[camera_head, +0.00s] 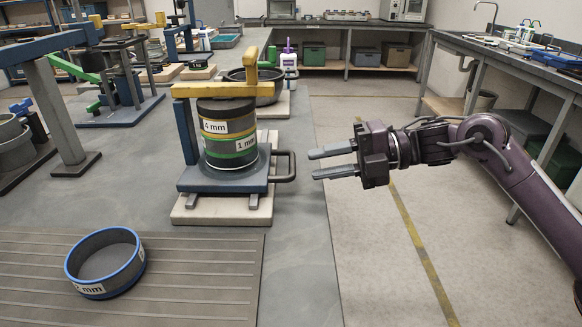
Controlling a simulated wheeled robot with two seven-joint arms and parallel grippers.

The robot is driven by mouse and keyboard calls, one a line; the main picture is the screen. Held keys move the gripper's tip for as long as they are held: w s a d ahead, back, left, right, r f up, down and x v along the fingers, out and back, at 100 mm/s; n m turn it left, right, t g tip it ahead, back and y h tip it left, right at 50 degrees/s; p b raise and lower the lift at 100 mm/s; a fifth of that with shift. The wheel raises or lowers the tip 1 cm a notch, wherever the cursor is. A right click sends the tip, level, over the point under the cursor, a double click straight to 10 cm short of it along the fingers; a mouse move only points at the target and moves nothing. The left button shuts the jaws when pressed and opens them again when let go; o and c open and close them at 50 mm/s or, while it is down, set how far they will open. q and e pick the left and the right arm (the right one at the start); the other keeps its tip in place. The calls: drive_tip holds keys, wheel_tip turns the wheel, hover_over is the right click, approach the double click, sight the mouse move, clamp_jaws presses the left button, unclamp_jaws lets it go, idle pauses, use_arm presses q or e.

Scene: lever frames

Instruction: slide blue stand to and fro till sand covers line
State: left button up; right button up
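The blue stand (225,180) sits on a pale base board (205,213) on the grey bench. It carries a stack of sieves (227,135) with labels reading 4 mm and 1 mm, under a yellow clamp bar (226,89). A dark loop handle (292,167) sticks out from the stand's right side. My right gripper (318,163) comes in from the right, its two fingers apart and pointing left at the handle. It is open and empty, with a small gap to the handle. My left gripper is not in view. I cannot make out sand or a line.
A blue-rimmed sieve (106,263) lies on a ribbed grey mat (200,290) at the front left. A dark bowl (262,92) stands behind the stack. Other stands fill the bench's left and back. The bench's right edge runs just below my gripper, with open floor beyond.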

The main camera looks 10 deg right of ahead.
sight(292, 166)
drive_tip(key=x, duration=0.6)
drive_tip(key=shift+a, duration=0.1)
drive_tip(key=shift+c, duration=0.5)
clamp_jaws()
drive_tip(key=shift+w, duration=0.1)
